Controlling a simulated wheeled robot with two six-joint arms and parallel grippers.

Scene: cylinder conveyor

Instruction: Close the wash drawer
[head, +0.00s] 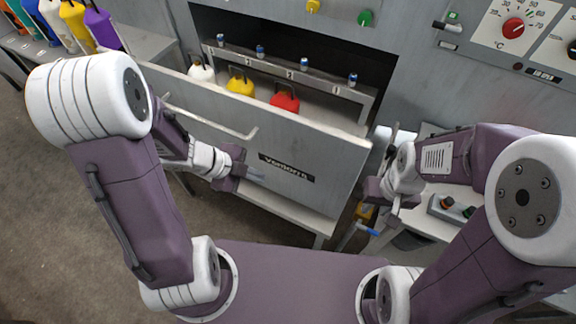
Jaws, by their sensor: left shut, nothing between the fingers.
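The wash drawer (330,165) is pulled out of the grey machine. Its grey front has a bar handle at the left and a dark label. Inside stand a white bottle (201,72), a yellow bottle (241,86) and a red bottle (285,102). My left gripper (258,176) is shut and empty, in front of the drawer's front below the handle. Whether it touches the front is unclear. My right gripper (388,203) is beside the drawer's right edge; its fingers are hard to make out.
The machine's dark opening is behind the drawer, with a rack (300,70) of several blue-capped items. A red dial (513,28) is on the panel at the right. Colored bottles stand on a bench at the upper left. A white side table (455,196) with a button box is at the right.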

